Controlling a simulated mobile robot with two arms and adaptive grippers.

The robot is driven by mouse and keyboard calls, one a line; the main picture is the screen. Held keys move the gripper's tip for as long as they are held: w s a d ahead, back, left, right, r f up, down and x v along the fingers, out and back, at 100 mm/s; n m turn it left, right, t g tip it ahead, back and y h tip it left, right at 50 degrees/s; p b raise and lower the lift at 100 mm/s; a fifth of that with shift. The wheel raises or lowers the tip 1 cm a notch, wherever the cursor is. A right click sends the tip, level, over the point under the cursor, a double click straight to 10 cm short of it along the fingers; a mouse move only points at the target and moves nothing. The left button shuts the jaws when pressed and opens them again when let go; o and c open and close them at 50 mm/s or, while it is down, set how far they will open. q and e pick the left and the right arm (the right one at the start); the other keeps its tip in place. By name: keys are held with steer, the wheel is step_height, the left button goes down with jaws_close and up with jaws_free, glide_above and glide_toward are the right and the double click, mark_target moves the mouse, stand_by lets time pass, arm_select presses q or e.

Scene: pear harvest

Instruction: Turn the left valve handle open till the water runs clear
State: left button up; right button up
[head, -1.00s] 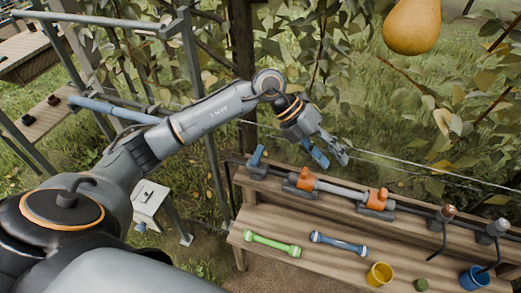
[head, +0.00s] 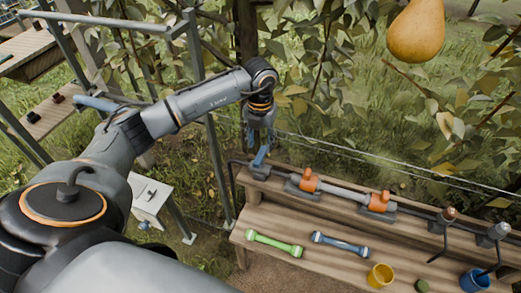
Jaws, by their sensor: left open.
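The leftmost valve has a blue handle (head: 261,160) and stands at the left end of the pipe on the bench's upper shelf. My left gripper (head: 260,140) is open and points down just above this handle. The fingers overlap the handle's top in the picture, so I cannot tell whether they touch it. Two orange valve handles, a left one (head: 309,180) and a right one (head: 379,201), sit further along the pipe. No running water is visible at the spouts. My right gripper is out of view.
The wooden bench (head: 345,268) holds a green bar (head: 274,244), a blue bar (head: 340,244), a yellow cup (head: 380,276), a small green piece (head: 422,286) and a blue cup (head: 475,279). A pear (head: 415,30) hangs at upper right. Thin wires run behind the bench.

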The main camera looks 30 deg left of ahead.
mark_target(261, 155)
arm_select(q)
steer(key=shift+f, duration=2.3)
jaws_close()
